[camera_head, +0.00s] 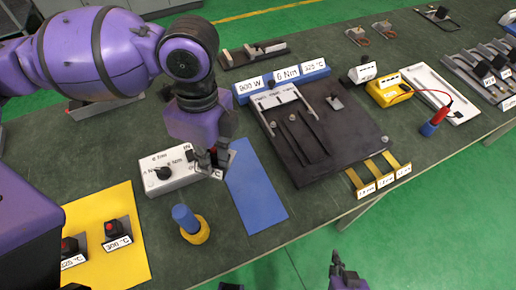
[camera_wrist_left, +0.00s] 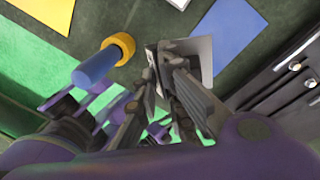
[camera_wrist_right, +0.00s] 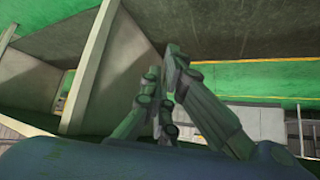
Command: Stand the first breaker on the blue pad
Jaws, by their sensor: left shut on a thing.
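The blue pad (camera_head: 256,190) lies flat and bare on the green table in the head view; it also shows at the top of the left wrist view (camera_wrist_left: 226,34). My left gripper (camera_head: 213,160) is over the table just left of the pad. It is shut on a pale grey plate-like piece, likely the breaker (camera_wrist_left: 204,52), whose front is partly hidden by the fingers. It appears held above the table, off the pad. My right gripper (camera_head: 341,268) is beyond the table's front edge, empty, with its fingers close together in the right wrist view (camera_wrist_right: 167,72).
A white box with a knob (camera_head: 160,187) stands left of the pad. A blue cylinder in a yellow ring (camera_head: 190,222) stands near it. A yellow mat (camera_head: 133,255) bears two labelled pieces with red buttons. A dark fixture board (camera_head: 345,145) is right of the pad.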

